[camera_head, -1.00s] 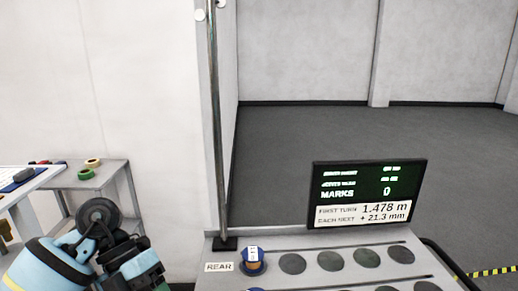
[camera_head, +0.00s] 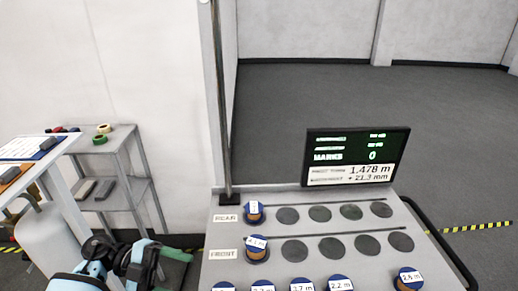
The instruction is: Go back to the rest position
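My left arm shows at the lower left of the head view, with dark joints and light blue covers. My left gripper cannot be made out clearly there. My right gripper is not in view. A grey board (camera_head: 222,268) stands at the lower middle, with a REAR row and a FRONT row of dark round spots. Another spool (camera_head: 257,249) sits at the left end of the FRONT row. Several labelled spools, one marked 2.5 m (camera_head: 409,280), line the near edge.
A dark display (camera_head: 355,157) reading MARKS 0 and 1.478 m stands behind the board. A metal pole (camera_head: 223,110) rises at its left rear corner. A grey shelf (camera_head: 105,140) with tape rolls and a white table (camera_head: 28,160) stand at left. The floor behind is clear.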

